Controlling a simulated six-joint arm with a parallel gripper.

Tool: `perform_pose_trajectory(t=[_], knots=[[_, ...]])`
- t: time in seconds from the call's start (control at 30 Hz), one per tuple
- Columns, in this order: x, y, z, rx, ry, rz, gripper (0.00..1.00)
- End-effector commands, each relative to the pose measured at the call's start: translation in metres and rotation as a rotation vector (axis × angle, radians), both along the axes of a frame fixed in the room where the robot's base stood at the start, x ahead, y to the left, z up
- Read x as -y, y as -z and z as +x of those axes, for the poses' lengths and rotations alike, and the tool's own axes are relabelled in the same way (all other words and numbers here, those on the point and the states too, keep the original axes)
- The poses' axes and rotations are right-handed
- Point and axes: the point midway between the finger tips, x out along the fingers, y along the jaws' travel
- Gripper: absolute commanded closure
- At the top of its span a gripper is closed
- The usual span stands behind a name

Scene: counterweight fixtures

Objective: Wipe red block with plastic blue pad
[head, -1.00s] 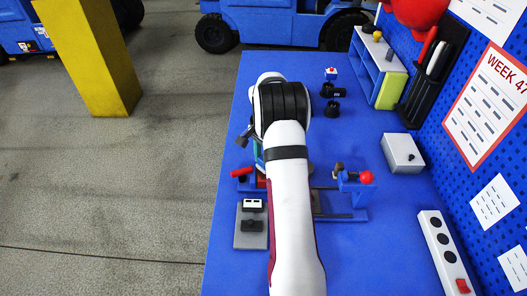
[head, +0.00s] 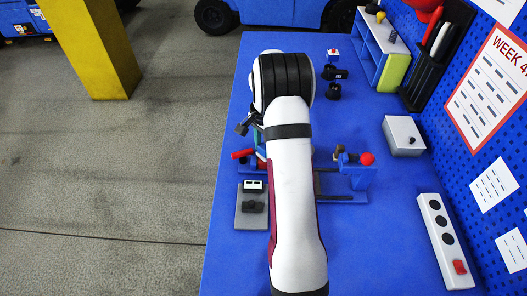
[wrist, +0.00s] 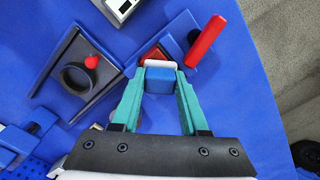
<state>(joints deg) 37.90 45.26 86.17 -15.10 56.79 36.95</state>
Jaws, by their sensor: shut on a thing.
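In the wrist view my gripper (wrist: 159,88), with teal fingers, is shut on a blue pad (wrist: 159,80) with a white strip at its far end. The red block (wrist: 153,55) sits in a blue fixture (wrist: 178,30) just beyond the pad, partly hidden by the pad and a fingertip. I cannot tell whether pad and block touch. A red handle (wrist: 205,42) stands on the fixture's right. In the head view my arm hides most of the gripper, the pad and the block; the red handle (head: 243,154) shows left of the arm.
A dark plate with a black ring and red knob (wrist: 92,62) lies left of the gripper. A grey plate with a small device (head: 252,187) lies near the table's left edge. A grey box (head: 403,135) and power strip (head: 445,240) stand right.

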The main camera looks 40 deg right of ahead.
Motion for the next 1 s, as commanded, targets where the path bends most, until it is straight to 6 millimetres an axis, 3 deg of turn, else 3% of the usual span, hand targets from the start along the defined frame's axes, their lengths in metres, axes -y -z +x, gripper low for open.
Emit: perform_pose_trajectory(t=[0.47,0.53,0.6,1.0], knots=[[0.031,0.001,0.030,0.000,-0.001,-0.001,1.00],[0.031,-0.004,0.031,0.001,-0.001,-0.002,1.00],[0.031,-0.021,0.031,0.004,0.001,-0.003,1.00],[0.031,-0.056,0.031,0.003,0.000,-0.002,1.00]])
